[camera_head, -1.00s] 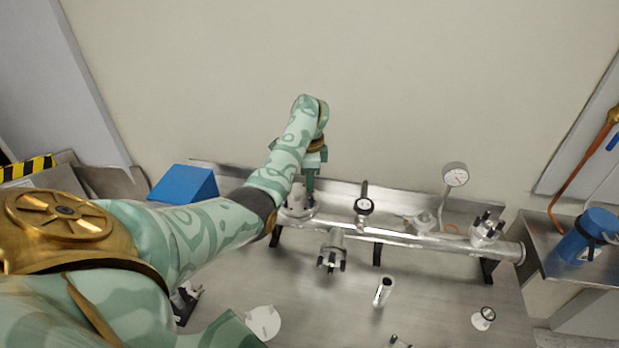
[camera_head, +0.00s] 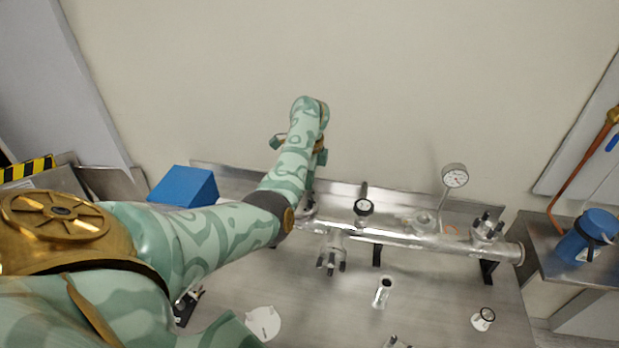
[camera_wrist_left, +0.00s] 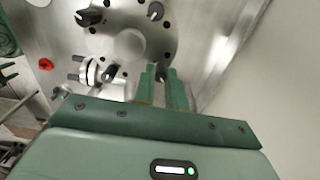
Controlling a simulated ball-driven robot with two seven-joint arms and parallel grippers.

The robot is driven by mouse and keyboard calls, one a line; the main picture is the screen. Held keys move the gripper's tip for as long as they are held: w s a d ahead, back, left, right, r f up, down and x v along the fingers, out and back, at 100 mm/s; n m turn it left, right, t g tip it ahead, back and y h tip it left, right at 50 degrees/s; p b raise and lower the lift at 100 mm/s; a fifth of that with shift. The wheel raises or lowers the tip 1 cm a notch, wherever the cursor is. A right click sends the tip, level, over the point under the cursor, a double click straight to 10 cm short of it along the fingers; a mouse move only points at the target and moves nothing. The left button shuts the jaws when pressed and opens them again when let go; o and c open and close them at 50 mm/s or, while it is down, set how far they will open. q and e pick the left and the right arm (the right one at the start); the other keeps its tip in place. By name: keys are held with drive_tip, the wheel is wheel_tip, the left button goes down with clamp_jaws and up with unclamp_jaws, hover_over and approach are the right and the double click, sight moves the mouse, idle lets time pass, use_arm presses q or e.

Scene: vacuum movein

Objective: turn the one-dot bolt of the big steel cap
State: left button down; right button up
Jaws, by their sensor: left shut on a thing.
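The big steel cap (camera_wrist_left: 118,42) fills the upper left of the left wrist view as a round plate with dark holes. Dark bolts stand on it: one at its upper left (camera_wrist_left: 90,17), one at its top (camera_wrist_left: 155,12) and one at its lower left (camera_wrist_left: 110,72). My left gripper (camera_wrist_left: 161,73) is at the cap's lower right rim, its two green fingers close together. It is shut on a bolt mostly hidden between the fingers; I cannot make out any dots. In the head view my left arm hides the cap and the gripper. My right gripper is not in view.
A steel pipe (camera_head: 400,238) with a smaller flange (camera_head: 487,230) and a dial gauge (camera_head: 455,176) runs along the bench (camera_head: 340,305). A short tube (camera_head: 383,291) stands in front.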

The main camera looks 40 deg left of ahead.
use_arm(q)
drive_tip(key=m, duration=0.4)
drive_tip(key=shift+m+p, duration=0.3)
drive_tip(key=shift+m, duration=0.1)
drive_tip(key=m, duration=0.3)
drive_tip(key=shift+m+p, duration=0.3)
drive_tip(key=shift+p, duration=0.05)
drive_tip(key=m, duration=0.3)
drive_tip(key=shift+r+m+p, duration=0.1)
drive_tip(key=shift+m+p, duration=0.2)
drive_tip(key=shift+p, duration=0.1)
drive_tip(key=m+p, duration=0.1)
drive_tip(key=m, duration=0.3)
drive_tip(key=shift+m, duration=0.3)
drive_tip(key=m+p, duration=0.2)
drive_tip(key=m, duration=0.2)
drive_tip(key=m+p, duration=0.1)
drive_tip(key=m, duration=0.3)
drive_tip(key=shift+r, duration=0.1)
drive_tip(key=m+p, duration=0.1)
drive_tip(key=m, duration=0.2)
drive_tip(key=shift+m+p, duration=0.3)
drive_tip(key=shift+p, duration=0.05)
drive_tip(key=shift+a+m+p, duration=0.1)
drive_tip(key=shift+m+p, duration=0.45)
drive_tip(key=shift+m, duration=1.25)
